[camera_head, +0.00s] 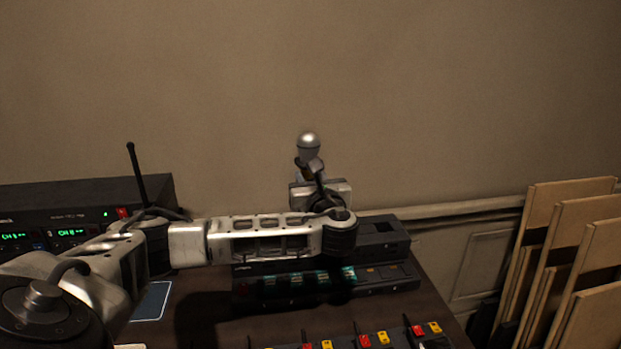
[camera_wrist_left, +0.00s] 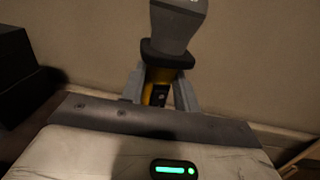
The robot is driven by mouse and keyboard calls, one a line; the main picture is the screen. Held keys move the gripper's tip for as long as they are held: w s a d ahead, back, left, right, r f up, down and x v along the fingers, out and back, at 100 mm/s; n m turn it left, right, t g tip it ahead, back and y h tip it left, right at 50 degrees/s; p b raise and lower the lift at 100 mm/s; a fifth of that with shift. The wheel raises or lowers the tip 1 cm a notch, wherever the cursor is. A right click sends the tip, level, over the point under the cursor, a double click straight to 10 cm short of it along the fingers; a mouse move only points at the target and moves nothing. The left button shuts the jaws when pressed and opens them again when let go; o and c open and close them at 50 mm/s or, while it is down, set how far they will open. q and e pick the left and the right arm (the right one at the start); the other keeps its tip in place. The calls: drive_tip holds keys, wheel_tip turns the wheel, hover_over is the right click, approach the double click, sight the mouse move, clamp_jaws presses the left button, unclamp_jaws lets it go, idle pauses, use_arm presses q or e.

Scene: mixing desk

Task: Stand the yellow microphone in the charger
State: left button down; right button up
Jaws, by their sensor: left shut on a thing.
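The yellow microphone has a silver-grey head (camera_head: 308,146), which shows above my left gripper (camera_head: 310,178) in the head view. In the left wrist view, my left gripper (camera_wrist_left: 160,92) is shut around its yellow body (camera_wrist_left: 157,77), just below a black collar. The microphone is held head up, close to upright, above the back of the desk. A long black unit (camera_head: 388,228) at the back of the desk, partly hidden by my left arm, may be the charger; I cannot tell for sure. The microphone's lower end is hidden. My right gripper is not in view.
A black receiver rack (camera_head: 70,205) with green displays and an antenna (camera_head: 137,172) stands at the left. Mixer faders with red and yellow caps (camera_head: 380,338) line the front. Wooden panels (camera_head: 560,240) lean at the right. The wall is behind the desk.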

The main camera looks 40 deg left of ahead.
use_arm(q)
wheel_tip(320, 180, down, 7)
drive_tip(key=b, duration=0.3)
idle(2.5)
drive_tip(key=shift+f, duration=0.1)
idle(0.4)
drive_tip(key=shift+c, duration=1.8)
unclamp_jaws()
drive_tip(key=shift+f, duration=0.1)
